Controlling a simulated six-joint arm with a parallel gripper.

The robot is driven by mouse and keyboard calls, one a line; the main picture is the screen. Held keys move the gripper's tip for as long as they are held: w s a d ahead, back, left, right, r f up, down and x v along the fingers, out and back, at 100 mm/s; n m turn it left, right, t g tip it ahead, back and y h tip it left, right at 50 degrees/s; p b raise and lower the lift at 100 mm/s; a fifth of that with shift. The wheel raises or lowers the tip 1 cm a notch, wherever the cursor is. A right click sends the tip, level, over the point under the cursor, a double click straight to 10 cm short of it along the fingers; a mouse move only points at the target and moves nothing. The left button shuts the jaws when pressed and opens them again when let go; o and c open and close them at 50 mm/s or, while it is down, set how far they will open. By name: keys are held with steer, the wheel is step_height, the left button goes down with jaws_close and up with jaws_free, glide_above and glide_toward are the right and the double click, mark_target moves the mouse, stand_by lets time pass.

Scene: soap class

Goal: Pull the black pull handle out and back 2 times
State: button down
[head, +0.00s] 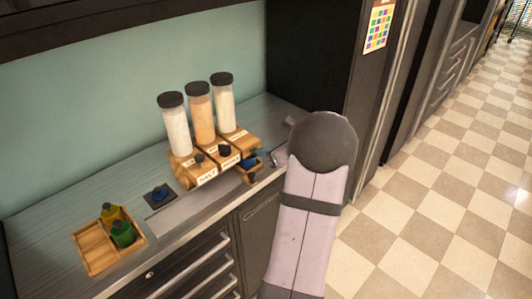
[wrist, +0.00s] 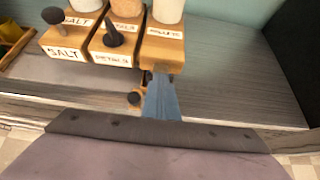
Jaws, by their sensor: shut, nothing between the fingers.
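A wooden dispenser (head: 188,180) with three black-lidded jars stands on the counter. Dark round knobs show on its front: one at the SALT section (wrist: 53,17) and one at the PETALS section (wrist: 112,35). A third dark knob (wrist: 135,98), with a small wooden piece, sits lower and forward below the right section; it also shows in the head view (head: 252,178). My gripper (wrist: 159,78) is shut and empty, its tips close to the right section's front and just right of the third knob. Whether it touches either is unclear. In the head view my arm hides most of the gripper.
A wooden tray (head: 84,241) with a yellow and a green bottle lies at the counter's left. A dark square holder (head: 158,198) with a blue item sits left of the dispenser. A dark tall cabinet (head: 318,60) stands at the right. Counter at the right (wrist: 235,65) is clear.

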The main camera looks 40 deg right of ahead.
steer(key=b+v, duration=0.2)
steer(key=v, duration=1.2)
steer(key=shift+b, duration=0.3)
steer(key=c, duration=2.1)
jaws_free()
steer(key=shift+f, duration=0.1)
steer(key=shift+o, duration=1.4)
step_height(320, 180, down, 8)
steer(key=w+a+m+y+b, duration=0.1)
steer(key=shift+a+y, duration=0.3)
step_height(320, 180, down, 5)
steer(key=w+a+m+t, duration=0.1)
steer(key=w+m, duration=0.1)
steer(key=m, duration=0.1)
steer(key=shift+w+d+r+m+t+h, duration=0.25)
steer(key=shift+w+d+r+m+t, duration=0.45)
steer(key=shift+m, duration=1.65)
steer(key=shift+w+d+r+m+t+h, duration=0.15)
steer(key=shift+r+m+t+h, duration=0.5)
steer(key=shift+m, duration=1.65)
steer(key=shift+w+d+r+m+t+y, duration=0.1)
steer(key=shift+w+d+r+m+t, duration=0.65)
steer(key=shift+m, duration=1.6)
steer(key=shift+s+a+r+g, duration=0.25)
steer(key=shift+a+g, duration=0.05)
steer(key=w+f+p, duration=0.1)
steer(key=w+p, duration=0.1)
steer(key=w, duration=0.5)
steer(key=shift+f, duration=0.25)
